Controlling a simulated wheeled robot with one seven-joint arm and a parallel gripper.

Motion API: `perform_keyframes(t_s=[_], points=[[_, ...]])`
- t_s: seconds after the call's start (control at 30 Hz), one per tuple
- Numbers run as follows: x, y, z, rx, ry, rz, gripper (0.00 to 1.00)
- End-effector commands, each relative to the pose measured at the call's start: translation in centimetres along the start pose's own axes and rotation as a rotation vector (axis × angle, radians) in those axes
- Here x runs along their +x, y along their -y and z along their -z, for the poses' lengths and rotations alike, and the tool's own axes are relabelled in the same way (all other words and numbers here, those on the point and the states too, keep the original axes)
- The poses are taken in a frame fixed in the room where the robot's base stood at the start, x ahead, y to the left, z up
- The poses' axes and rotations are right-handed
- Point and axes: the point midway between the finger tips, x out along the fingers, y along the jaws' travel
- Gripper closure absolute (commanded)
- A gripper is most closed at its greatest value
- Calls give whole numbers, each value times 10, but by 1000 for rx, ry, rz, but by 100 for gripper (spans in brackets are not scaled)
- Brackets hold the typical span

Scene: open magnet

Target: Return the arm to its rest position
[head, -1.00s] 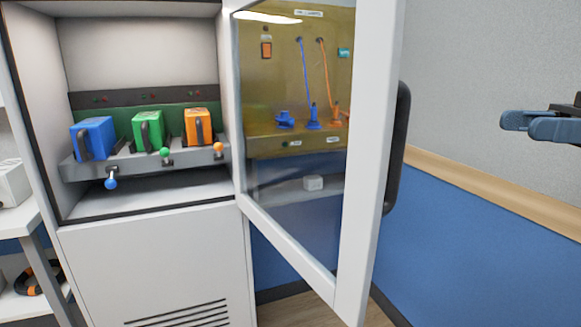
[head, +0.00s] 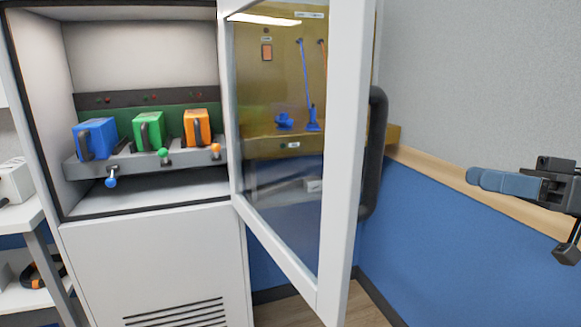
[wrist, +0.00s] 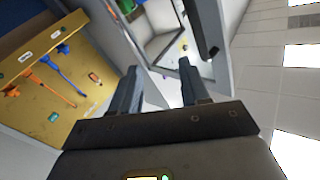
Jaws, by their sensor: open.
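My gripper (head: 472,178) is at the right of the head view, in front of the blue and grey wall and clear of the cabinet door. Its blue-grey fingers point left and hold nothing. In the wrist view my gripper (wrist: 160,75) shows its two fingers apart with a gap between them. The rest of my arm is mostly out of the head view.
The cabinet's glass door (head: 345,150) stands open, its black handle (head: 374,150) facing my gripper. Inside are blue (head: 95,139), green (head: 149,131) and orange (head: 197,128) modules. A yellow panel (wrist: 50,75) shows in the wrist view. A shelf (head: 20,212) stands left.

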Motion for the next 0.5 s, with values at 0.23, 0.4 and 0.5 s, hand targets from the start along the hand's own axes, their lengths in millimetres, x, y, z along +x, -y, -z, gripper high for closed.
perform_keyframes(t_s=[0.23, 0.4, 0.5], points=[[31, -20, -90, 221, -43, -226, 54], [44, -21, -165, 357, -55, -428, 54], [46, -13, -207, 414, -53, -546, 54]])
